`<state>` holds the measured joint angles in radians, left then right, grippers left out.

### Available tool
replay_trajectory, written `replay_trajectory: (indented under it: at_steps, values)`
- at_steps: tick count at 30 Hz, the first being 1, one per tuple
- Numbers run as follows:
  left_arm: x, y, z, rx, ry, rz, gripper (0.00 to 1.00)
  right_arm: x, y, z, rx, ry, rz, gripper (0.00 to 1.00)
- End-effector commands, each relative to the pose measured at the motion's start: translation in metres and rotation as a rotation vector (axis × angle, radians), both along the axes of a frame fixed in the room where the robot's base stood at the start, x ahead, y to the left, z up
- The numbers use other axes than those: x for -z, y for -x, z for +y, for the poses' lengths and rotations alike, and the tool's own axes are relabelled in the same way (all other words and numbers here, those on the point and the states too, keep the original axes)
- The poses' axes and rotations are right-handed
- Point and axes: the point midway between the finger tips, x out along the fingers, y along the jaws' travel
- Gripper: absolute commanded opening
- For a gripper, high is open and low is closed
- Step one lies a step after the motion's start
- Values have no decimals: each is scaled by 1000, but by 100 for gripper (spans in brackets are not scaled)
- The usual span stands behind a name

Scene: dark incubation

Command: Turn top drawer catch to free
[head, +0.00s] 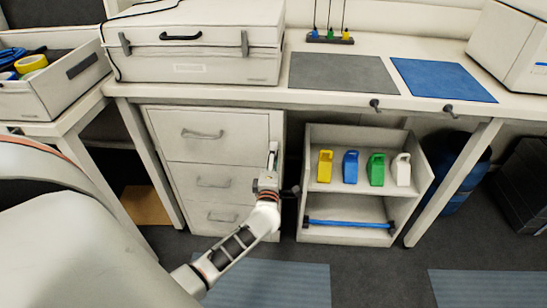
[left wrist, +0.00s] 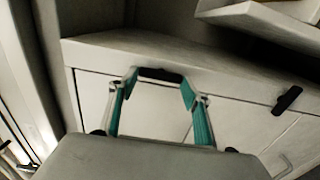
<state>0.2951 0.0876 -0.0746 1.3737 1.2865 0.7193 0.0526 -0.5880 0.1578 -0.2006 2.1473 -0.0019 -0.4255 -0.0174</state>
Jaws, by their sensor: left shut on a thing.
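The drawer cabinet (head: 160,150) stands under the bench, with its three drawers closed. Its top drawer (head: 190,150) has a grey bar handle. My left gripper (head: 273,150) is at the right edge of the cabinet front, at top drawer height. In the left wrist view, its teal fingers (left wrist: 159,85) close in on a small dark piece (left wrist: 160,74) on a pale panel. This looks like the top drawer catch, but the fingers partly cover it and its turn is unclear. Another black catch-like piece (left wrist: 288,100) sits further right there. My right gripper is not in view.
The bench (head: 340,97) overhangs the cabinet, with black hooks (head: 375,105) on its front edge. An open shelf unit (head: 340,198) with coloured bottles stands close to the right of my left gripper. A large case (head: 195,65) sits on the bench.

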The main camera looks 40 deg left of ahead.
Motion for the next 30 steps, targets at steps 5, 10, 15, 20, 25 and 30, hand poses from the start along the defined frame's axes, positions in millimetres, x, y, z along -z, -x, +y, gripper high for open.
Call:
replay_trajectory:
  at_steps: [5, 10, 15, 20, 25, 30]
  values:
    - [2, 0, -2, 2, 12, -4, 27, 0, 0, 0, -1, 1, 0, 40]
    - [2, 0, -2, 2, 13, -3, 27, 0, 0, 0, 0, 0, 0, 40]
    - [2, 0, -2, 2, 13, -3, 61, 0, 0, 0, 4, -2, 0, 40]
    - [1, 0, -1, 1, 11, -5, 65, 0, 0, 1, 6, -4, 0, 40]
    - [1, 0, -1, 1, 10, -5, 65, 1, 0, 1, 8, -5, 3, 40]
    - [2, 9, -6, 1, 11, -2, 65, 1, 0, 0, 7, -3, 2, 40]
